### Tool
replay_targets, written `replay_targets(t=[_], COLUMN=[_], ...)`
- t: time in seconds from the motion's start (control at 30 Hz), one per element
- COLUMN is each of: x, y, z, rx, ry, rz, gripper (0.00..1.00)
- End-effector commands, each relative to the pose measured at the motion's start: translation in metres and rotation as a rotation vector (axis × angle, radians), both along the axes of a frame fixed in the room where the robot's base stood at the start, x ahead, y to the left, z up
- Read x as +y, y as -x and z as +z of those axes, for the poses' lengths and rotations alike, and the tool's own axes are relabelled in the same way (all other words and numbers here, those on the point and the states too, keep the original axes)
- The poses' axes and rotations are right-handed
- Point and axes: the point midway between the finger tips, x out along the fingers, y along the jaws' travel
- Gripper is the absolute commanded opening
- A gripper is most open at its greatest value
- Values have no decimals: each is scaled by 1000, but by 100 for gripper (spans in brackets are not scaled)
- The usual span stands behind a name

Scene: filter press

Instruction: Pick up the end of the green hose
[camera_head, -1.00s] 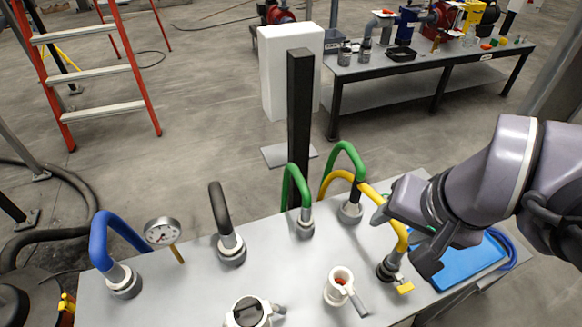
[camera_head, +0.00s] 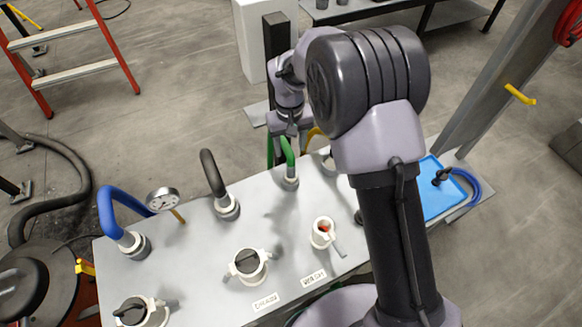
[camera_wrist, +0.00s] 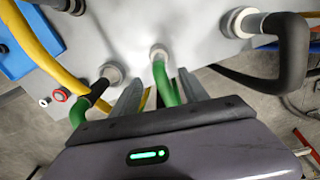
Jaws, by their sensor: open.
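A green hose (camera_head: 289,155) rises from a collar near the bench's back edge in the head view. The top of its arch is hidden behind my gripper (camera_head: 287,134), and another green stretch shows just left of it. In the wrist view, my gripper (camera_wrist: 158,92) is open, its two grey fingers on either side of the green hose (camera_wrist: 161,78) below its collar. I cannot tell whether they touch it. A second green hose (camera_wrist: 80,110) with a black sleeve lies to the left. The hose's free end is not visible.
Yellow hoses (camera_wrist: 62,78) run close by on the left in the wrist view. A black hose (camera_head: 211,172), a gauge (camera_head: 162,199) and a blue hose (camera_head: 115,202) stand left on the bench. Valves stand in front. A blue tray (camera_head: 436,206) is at the right.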

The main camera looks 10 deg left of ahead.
Motion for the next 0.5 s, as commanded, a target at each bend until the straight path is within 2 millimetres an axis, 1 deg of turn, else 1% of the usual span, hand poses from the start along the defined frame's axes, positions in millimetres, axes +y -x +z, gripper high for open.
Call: replay_targets(t=[0.03, 0.1, 0.2, 0.37, 0.47, 0.5], x=[-1, -1, -1, -1, -3, -4], y=[1, 0, 0, 0, 0, 1], z=[-20, -36, -51, -65, -83, -93], rx=[3, 2, 0, -1, 0, 0], ry=[1, 1, 0, 0, 0, 0], rz=[1, 0, -2, -2, -2, -1], gripper=[52, 52, 52, 52, 52, 52])
